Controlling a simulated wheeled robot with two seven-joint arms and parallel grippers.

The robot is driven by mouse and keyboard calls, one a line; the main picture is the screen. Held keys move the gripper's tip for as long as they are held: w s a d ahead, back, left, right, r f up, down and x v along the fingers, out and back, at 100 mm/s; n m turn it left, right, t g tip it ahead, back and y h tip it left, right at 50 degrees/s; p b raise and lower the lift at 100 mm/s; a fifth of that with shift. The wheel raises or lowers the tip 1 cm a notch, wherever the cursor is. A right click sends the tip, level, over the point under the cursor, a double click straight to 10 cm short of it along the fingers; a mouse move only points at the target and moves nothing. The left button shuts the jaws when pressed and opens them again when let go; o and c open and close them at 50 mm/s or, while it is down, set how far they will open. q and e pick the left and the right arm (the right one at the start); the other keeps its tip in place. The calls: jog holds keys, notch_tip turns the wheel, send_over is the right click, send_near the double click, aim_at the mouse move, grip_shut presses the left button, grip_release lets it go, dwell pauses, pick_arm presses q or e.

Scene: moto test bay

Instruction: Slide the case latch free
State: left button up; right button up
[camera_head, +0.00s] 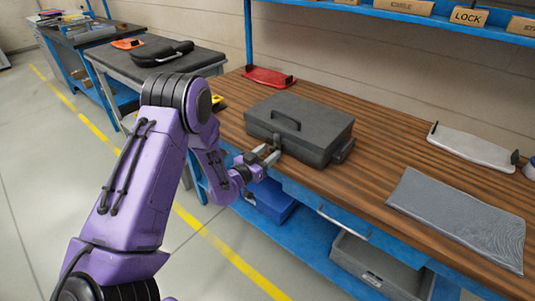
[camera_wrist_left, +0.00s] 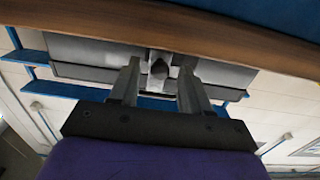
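A dark grey case (camera_head: 300,125) with a handle on its lid lies closed on the wooden workbench (camera_head: 385,170). My left gripper (camera_head: 268,154) is at the case's front face, by a small latch (camera_head: 277,140). In the left wrist view the two fingers of my left gripper (camera_wrist_left: 157,82) are apart, with the grey latch (camera_wrist_left: 160,67) with a dark middle showing between and just beyond the tips. I see a gap between the fingers and the latch; contact is not clear. My right gripper is in neither view.
A red tray (camera_head: 268,77) lies behind the case and a grey mat (camera_head: 458,215) lies to the right. A pale tray (camera_head: 472,147) is at the back right. A shelf with labelled boxes (camera_head: 468,16) hangs above. Bare wood lies between case and mat.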

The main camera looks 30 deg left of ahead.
pick_arm(q)
grip_shut()
jog(key=shift+w+a, duration=0.15)
jog(key=shift+a, duration=1.55)
jog(key=shift+o, duration=0.6)
grip_release()
jog(key=s+a+b, duration=0.1)
jog(key=s+b, duration=0.1)
jog(key=s, duration=0.8)
jog(key=shift+s, duration=0.3)
